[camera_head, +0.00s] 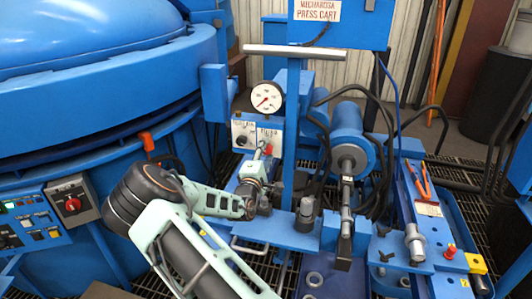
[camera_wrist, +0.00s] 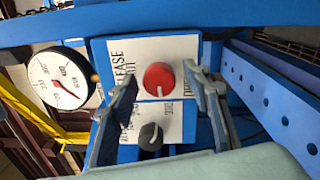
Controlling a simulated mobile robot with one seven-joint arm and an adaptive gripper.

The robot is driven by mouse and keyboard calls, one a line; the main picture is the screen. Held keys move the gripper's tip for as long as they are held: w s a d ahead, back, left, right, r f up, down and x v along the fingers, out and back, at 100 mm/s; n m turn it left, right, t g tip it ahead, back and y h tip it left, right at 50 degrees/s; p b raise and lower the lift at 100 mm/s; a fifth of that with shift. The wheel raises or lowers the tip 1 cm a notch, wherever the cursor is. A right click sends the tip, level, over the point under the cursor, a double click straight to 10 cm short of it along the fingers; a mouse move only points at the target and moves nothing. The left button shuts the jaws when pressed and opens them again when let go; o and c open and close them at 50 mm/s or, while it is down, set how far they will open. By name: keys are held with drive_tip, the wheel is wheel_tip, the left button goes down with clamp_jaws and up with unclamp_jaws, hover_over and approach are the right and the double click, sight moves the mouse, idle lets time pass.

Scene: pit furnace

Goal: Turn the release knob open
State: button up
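The release knob (camera_wrist: 159,79) is a round red knob on a white label plate in the wrist view. Its white mark points down in that picture, toward a dark grey knob (camera_wrist: 151,137). The plate reads "RELEASE" and "SHUT" to the left of the red knob; "OPEN" is partly hidden to its right. My gripper (camera_wrist: 160,78) is open, one finger on each side of the red knob, with gaps to both sides. In the head view the red knob (camera_head: 268,149) shows small on the control box (camera_head: 243,133), with my arm reaching up to it from below.
A white dial gauge (camera_wrist: 57,78) sits beside the box; it also shows above the box in the head view (camera_head: 267,95). A blue post (camera_head: 292,140) stands just right of the box. A blue perforated beam (camera_wrist: 265,95) lies right in the wrist view. The large blue furnace (camera_head: 100,85) fills the left.

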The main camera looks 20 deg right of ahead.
drive_tip(key=v, duration=1.2)
